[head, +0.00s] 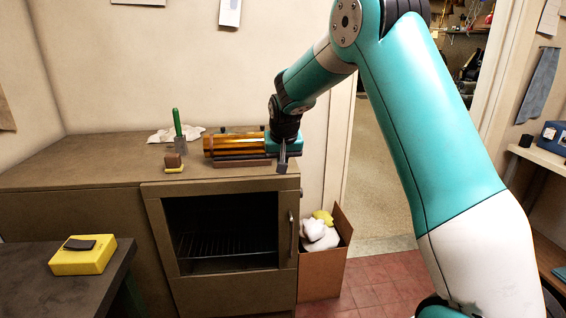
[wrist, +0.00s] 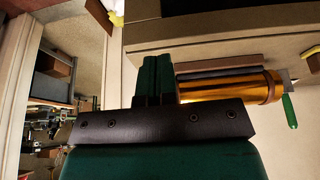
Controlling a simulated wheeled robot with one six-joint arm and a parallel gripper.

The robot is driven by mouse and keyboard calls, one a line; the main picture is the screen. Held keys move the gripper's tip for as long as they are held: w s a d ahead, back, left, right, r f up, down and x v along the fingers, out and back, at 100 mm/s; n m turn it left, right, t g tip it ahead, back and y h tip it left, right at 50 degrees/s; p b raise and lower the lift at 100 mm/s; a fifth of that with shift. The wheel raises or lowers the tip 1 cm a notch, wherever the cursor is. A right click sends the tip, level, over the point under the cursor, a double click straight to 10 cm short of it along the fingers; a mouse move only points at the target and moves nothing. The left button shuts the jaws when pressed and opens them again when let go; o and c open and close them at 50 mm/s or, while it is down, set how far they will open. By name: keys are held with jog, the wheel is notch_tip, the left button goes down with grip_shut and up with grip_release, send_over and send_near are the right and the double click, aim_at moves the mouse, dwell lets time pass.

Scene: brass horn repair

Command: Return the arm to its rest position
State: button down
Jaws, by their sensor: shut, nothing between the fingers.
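My teal arm reaches across the head view to the cabinet, and my gripper (head: 283,168) points down near the cabinet's front right edge. Its fingers are together with nothing between them. In the wrist view my gripper (wrist: 158,75) shows its fingers side by side and closed. A brass-coloured cylinder (head: 228,144) lies on the cabinet top just left of my gripper. It also shows in the wrist view (wrist: 228,87), to the right of the fingers, apart from them as far as I can tell. My wrist hides part of the area behind it.
The cabinet top (head: 80,160) holds a green-handled tool (head: 177,124), a small brown block (head: 173,160) and a white cloth (head: 186,132). A cardboard box (head: 322,272) of rags stands on the floor to the right. A yellow box (head: 83,260) sits on the table at lower left. The doorway is open.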

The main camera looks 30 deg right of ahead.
jog(key=shift+v, duration=1)
jog(key=s+a+r+n+g+y, duration=0.1)
jog(key=s+a+r+n+y, duration=0.15)
jog(key=s+a, duration=0.5)
jog(key=s+a+r+n+y, duration=0.1)
jog(key=s+a+r+n, duration=0.15)
jog(key=s+a, duration=0.5)
jog(key=s+a+n+g+y, duration=0.1)
jog(key=s+a+n, duration=0.2)
jog(key=s, duration=0.7)
jog(key=s+a+n+g+y, duration=0.1)
jog(key=s+a+n+g, duration=0.1)
jog(key=s+a+n, duration=0.2)
jog(key=s+a, duration=0.3)
jog(key=s, duration=0.4)
jog(key=shift+s, duration=0.15)
jog(key=shift+a+f+y, duration=0.15)
jog(key=shift+y, duration=0.1)
